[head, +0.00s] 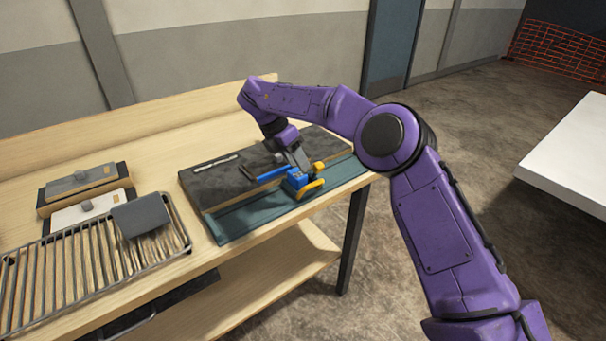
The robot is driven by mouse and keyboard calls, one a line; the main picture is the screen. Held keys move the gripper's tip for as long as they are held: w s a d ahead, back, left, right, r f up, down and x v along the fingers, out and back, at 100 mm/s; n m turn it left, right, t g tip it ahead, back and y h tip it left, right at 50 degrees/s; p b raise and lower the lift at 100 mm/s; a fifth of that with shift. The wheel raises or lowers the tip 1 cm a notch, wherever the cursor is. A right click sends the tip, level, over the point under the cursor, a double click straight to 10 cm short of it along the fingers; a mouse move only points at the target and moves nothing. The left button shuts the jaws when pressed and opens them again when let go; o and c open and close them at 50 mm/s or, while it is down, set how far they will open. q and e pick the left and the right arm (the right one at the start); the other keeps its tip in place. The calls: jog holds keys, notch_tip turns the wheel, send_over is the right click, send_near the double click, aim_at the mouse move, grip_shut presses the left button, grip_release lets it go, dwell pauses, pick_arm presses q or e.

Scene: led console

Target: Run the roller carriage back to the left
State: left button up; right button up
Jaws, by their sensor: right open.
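The roller carriage (296,181) is a small blue block with yellow parts. It sits toward the right end of a dark slab (225,187) with a teal front strip (260,216), on the wooden bench. A blue bar (272,174) reaches left from beside it. My right gripper (303,167) comes down from above, with its fingers right at the carriage. It is open; whether the fingers touch the carriage or straddle any part of it cannot be told at this size. My left gripper is not in view.
A wire rack (90,262) with a grey cloth-like piece (141,215) stands on the bench at left. Two flat boards (82,180) lie behind it. A thin light rod (214,163) lies on the slab. A white table (572,150) stands at far right.

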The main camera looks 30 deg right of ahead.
aim_at(314, 183)
jog(key=s+d+f, duration=0.2)
jog(key=shift+s+f+p, duration=0.25)
jog(key=shift+s+p, duration=0.1)
jog(key=shift+s, duration=0.05)
jog(key=f, duration=0.2)
jog(key=w+d+f, duration=0.1)
jog(key=shift+f, duration=0.4)
jog(key=shift+s+r, duration=0.25)
jog(key=shift+s, duration=0.05)
jog(key=shift+c, duration=0.3)
jog(key=c, duration=0.5)
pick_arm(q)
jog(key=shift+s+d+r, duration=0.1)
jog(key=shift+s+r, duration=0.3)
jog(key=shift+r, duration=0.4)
pick_arm(e)
jog(key=shift+f, duration=0.1)
grip_shut()
